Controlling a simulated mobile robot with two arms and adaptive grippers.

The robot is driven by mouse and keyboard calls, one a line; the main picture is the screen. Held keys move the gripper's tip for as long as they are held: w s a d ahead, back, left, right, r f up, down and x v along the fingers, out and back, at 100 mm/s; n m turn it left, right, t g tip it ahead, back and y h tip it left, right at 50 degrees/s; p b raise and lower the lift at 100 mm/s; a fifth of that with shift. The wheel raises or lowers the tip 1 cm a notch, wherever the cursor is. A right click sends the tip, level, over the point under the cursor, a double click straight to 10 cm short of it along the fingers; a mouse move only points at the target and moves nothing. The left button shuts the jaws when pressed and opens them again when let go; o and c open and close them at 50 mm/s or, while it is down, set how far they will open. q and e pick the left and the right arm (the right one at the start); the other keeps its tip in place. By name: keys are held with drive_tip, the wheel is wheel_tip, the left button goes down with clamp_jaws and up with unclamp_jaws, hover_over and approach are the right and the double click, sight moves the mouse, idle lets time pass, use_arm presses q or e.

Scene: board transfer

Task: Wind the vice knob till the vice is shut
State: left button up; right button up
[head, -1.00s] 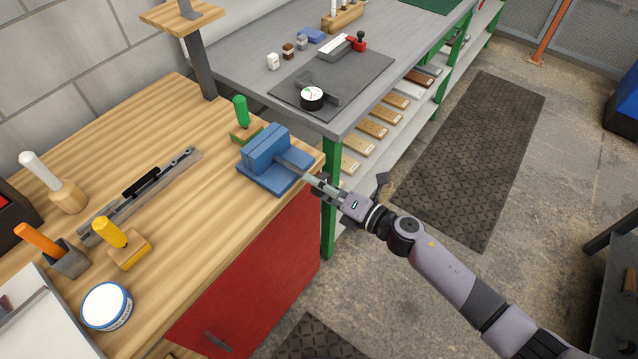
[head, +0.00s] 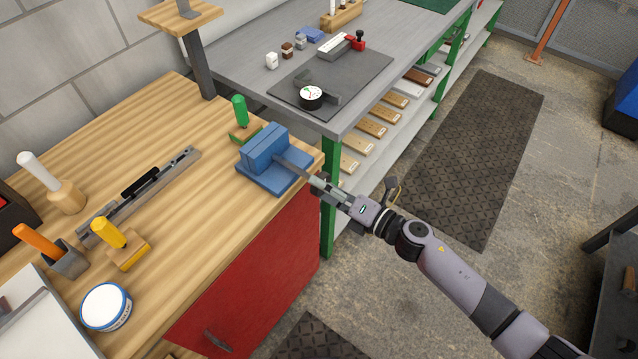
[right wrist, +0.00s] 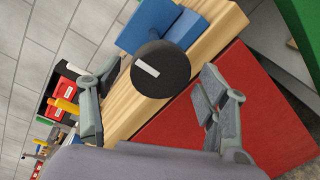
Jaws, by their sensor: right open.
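The blue vice (head: 268,158) sits at the right front corner of the wooden bench, with its screw pointing out over the edge toward my right gripper. In the right wrist view the vice (right wrist: 150,24) is partly hidden behind its black round knob (right wrist: 160,69), which has a white mark on its face. My right gripper (head: 322,186) is just off the knob end of the vice. In the right wrist view its open fingers (right wrist: 152,98) stand on either side of the knob, with visible gaps. The jaw gap of the vice is hard to make out. My left gripper is not in view.
The wooden bench (head: 190,215) also holds a green-handled tool (head: 239,110), a metal rail (head: 140,195), a yellow-handled tool (head: 110,233) and a round white tin (head: 106,306). A grey table (head: 235,60) with a green leg stands behind. The floor to the right is open.

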drive_tip(key=v, duration=1)
drive_tip(key=s+d+f+m+h, duration=0.1)
drive_tip(key=d+f+m+h, duration=0.55)
drive_tip(key=f, duration=0.55)
drive_tip(key=s+d+f+m+h, duration=0.1)
drive_tip(key=d+f+m+h, duration=0.2)
drive_tip(key=d+f+m, duration=0.6)
drive_tip(key=s+d+f+m+g+h, duration=0.1)
drive_tip(key=s+f+m+g+h, duration=0.2)
drive_tip(key=s+f+m, duration=0.7)
drive_tip(key=s+f+g, duration=0.1)
drive_tip(key=s+f, duration=0.7)
drive_tip(key=f, duration=0.2)
drive_tip(key=shift+s+d+f+g+h, duration=0.25)
drive_tip(key=shift+f+g+h, duration=0.05)
drive_tip(key=shift+g+h, duration=0.1)
drive_tip(key=s+f+m+g, duration=0.1)
drive_tip(key=s+f+m, duration=0.1)
drive_tip(key=s, duration=0.4)
drive_tip(key=s+a+f+m+g, duration=0.1)
drive_tip(key=s+g, duration=0.1)
drive_tip(key=s, duration=0.3)
drive_tip(key=s+a+f+m+g, duration=0.1)
drive_tip(key=s+f+m, duration=0.1)
drive_tip(key=s, duration=0.4)
drive_tip(key=shift+s+a+f+m+g, duration=0.2)
drive_tip(key=shift+s+f+m+g, duration=0.1)
drive_tip(key=shift+s+f+m, duration=0.05)
drive_tip(key=shift+c, duration=0.2)
